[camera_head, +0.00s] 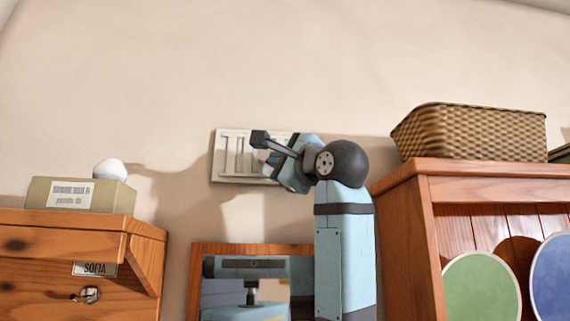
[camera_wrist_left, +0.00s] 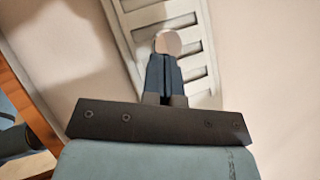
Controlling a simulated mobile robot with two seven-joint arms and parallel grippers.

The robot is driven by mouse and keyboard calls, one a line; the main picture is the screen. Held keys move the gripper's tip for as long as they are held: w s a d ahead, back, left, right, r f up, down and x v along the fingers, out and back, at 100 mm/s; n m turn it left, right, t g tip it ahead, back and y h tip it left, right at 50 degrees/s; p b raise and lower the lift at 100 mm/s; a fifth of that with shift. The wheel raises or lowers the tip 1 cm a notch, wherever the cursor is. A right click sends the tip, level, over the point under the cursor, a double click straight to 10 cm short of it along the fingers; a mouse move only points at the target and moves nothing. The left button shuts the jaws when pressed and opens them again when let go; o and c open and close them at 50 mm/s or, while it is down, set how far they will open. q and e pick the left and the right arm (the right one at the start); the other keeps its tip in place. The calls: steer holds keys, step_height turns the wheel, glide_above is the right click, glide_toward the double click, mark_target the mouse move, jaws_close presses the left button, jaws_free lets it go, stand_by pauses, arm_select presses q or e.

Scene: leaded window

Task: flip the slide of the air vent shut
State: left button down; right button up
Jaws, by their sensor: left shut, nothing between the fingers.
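The air vent (camera_head: 230,134) is a white slatted plate high on the wall; its right part is hidden behind my left arm. In the left wrist view the vent (camera_wrist_left: 201,38) runs at a slant, with a row of slots. A round, pale knob (camera_wrist_left: 168,42), apparently on the slide, shows just beyond my fingertips. My left gripper (camera_head: 277,163) is in front of the vent. In the left wrist view its fingers (camera_wrist_left: 164,66) are shut together and empty, with their tips at the knob. I cannot tell whether they touch it. My right gripper is not in view.
A mirror (camera_head: 196,268) with a wooden frame hangs below the vent. A wooden cabinet (camera_head: 403,220) with a wicker basket (camera_head: 470,132) on top stands right. A wooden cupboard (camera_head: 60,232) with a box (camera_head: 110,196) on it stands left. The wall above the vent is clear.

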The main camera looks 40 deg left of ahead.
arm_select(q)
steer(key=b+v, duration=0.3)
steer(key=v, duration=1.1)
steer(key=shift+b, duration=0.4)
steer(key=shift+f, duration=0.1)
